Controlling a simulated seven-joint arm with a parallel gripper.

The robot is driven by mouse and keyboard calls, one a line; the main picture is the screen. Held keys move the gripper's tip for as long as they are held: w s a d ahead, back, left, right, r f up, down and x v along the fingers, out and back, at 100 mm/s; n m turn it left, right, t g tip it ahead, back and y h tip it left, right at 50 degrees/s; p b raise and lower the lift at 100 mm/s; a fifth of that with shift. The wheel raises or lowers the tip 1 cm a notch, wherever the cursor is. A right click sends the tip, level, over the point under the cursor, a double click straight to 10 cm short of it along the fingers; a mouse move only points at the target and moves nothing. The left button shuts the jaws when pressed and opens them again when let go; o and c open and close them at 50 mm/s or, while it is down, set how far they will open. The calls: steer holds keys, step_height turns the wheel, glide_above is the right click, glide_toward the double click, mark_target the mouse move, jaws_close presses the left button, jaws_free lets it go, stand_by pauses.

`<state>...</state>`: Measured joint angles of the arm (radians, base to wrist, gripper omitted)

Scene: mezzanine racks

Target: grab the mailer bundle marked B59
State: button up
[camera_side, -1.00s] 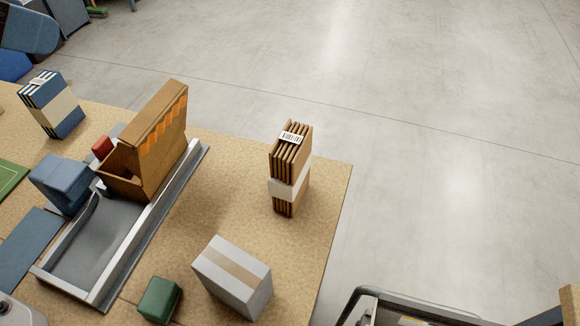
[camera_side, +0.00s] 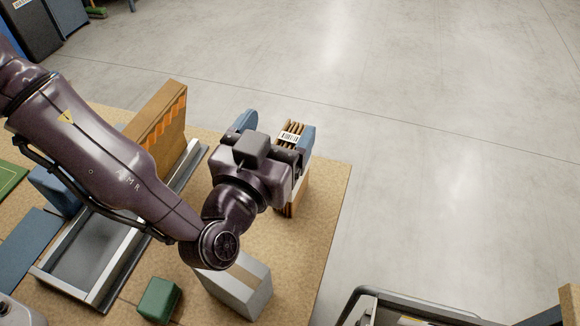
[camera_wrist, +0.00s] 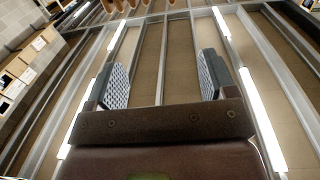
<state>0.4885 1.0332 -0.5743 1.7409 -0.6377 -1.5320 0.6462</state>
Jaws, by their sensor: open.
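A brown mailer bundle (camera_side: 291,134) with a white barcode label on top stands upright near the right edge of the table. I cannot read the marking on its label. My gripper (camera_side: 277,127) is beside it in the side view, with its two blue fingers spread apart. The bundle shows between them in the picture, closer to the right finger; its lower part is largely hidden by the gripper. I cannot tell whether it is truly between the fingers. The wrist view shows both fingers (camera_wrist: 160,82) open, with no bundle visible between them.
A grey taped box (camera_side: 236,285) and a green block (camera_side: 159,299) sit in front. The table (camera_side: 325,215) is bare to the bundle's right.

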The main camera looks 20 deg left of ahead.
mark_target(289, 137)
steer(key=w+f, duration=0.3)
steer(key=f, duration=0.3)
steer(key=shift+f, duration=0.4)
steer(key=shift+d, duration=0.1)
steer(key=shift+c, duration=0.4)
steer(key=c, duration=1.2)
steer(key=shift+r, duration=0.15)
